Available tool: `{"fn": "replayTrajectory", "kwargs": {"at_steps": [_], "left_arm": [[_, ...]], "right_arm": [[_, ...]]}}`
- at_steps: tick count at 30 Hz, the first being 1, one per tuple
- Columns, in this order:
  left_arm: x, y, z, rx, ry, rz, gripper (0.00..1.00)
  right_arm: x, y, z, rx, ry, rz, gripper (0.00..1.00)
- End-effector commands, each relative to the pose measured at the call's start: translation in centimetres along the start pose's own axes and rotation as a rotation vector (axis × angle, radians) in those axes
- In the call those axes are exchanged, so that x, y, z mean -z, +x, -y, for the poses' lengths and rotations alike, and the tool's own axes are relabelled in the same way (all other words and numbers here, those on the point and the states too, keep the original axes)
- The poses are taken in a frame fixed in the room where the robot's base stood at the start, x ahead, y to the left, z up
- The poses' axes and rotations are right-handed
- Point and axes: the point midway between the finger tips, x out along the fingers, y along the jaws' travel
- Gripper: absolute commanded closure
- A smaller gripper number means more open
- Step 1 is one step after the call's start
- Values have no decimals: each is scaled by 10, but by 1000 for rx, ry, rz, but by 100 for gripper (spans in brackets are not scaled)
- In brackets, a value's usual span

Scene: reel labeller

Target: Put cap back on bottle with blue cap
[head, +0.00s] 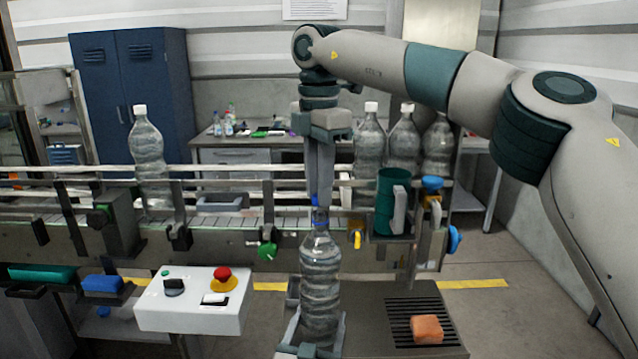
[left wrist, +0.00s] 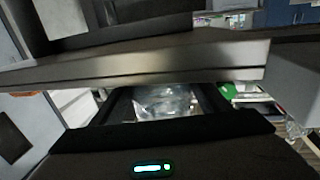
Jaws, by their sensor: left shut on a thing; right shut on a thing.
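A clear ribbed bottle (head: 320,275) stands upright at the lower middle of the head view. My right gripper (head: 319,197) points straight down over its neck and is shut on the blue cap (head: 315,200), of which only a little shows between the fingers. The cap is at the bottle's mouth; I cannot tell whether it is seated. My left gripper (left wrist: 166,98) is shut on the bottle, whose clear plastic (left wrist: 165,104) shows between the dark fingers in the left wrist view. In the head view, grey parts flank the bottle's base.
A conveyor (head: 230,230) crosses behind, with a white-capped bottle (head: 147,155) at left and several more at right. A control box (head: 195,298) with a red button stands at left. An orange block (head: 426,329) lies on a dark grille (head: 400,312) at right. A green mug (head: 388,205) stands behind.

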Motion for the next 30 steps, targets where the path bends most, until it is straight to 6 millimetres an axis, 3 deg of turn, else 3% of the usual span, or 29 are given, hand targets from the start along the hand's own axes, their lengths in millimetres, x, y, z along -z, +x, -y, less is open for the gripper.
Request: {"fn": "replayTrajectory", "kwargs": {"at_steps": [11,30], "left_arm": [[-1,0,0,0,0,1,71],[-1,0,0,0,0,1,71]], "right_arm": [[0,0,0,0,0,0,97],[0,18,0,0,2,0,97]]}}
